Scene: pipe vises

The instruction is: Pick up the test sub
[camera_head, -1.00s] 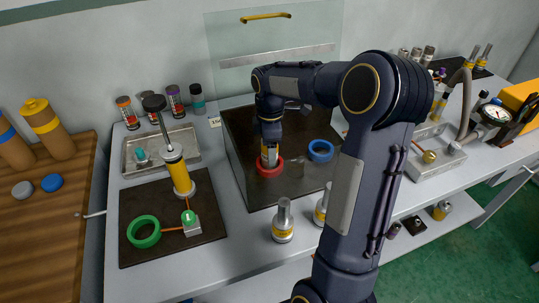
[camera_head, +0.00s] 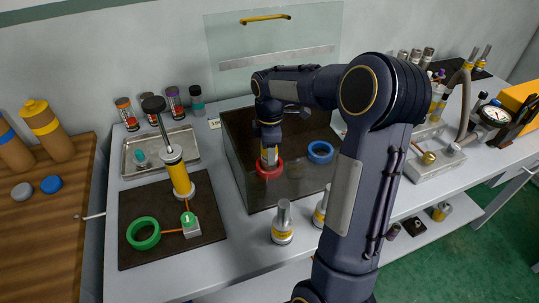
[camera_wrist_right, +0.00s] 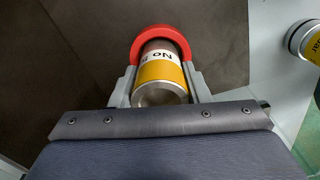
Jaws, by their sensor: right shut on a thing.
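My right gripper (camera_head: 268,158) is inside the clear-fronted dark bay, reaching down to the red ring (camera_head: 268,171). In the right wrist view, the gripper (camera_wrist_right: 163,92) has its grey fingers on both sides of a metal cylinder with a yellow band and a white label, seemingly the test sub (camera_wrist_right: 161,72). It is shut on this cylinder. The red ring (camera_wrist_right: 160,33) curves around the cylinder's far end. I cannot tell whether the cylinder is clear of the ring. My left gripper is not in view.
A blue ring (camera_head: 320,152) lies right of the red one in the bay. Two similar silver cylinders (camera_head: 283,222) stand in front. A yellow pump (camera_head: 180,178) and a green ring (camera_head: 143,232) are on the left mat. A metal tray (camera_head: 190,140) lies behind them.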

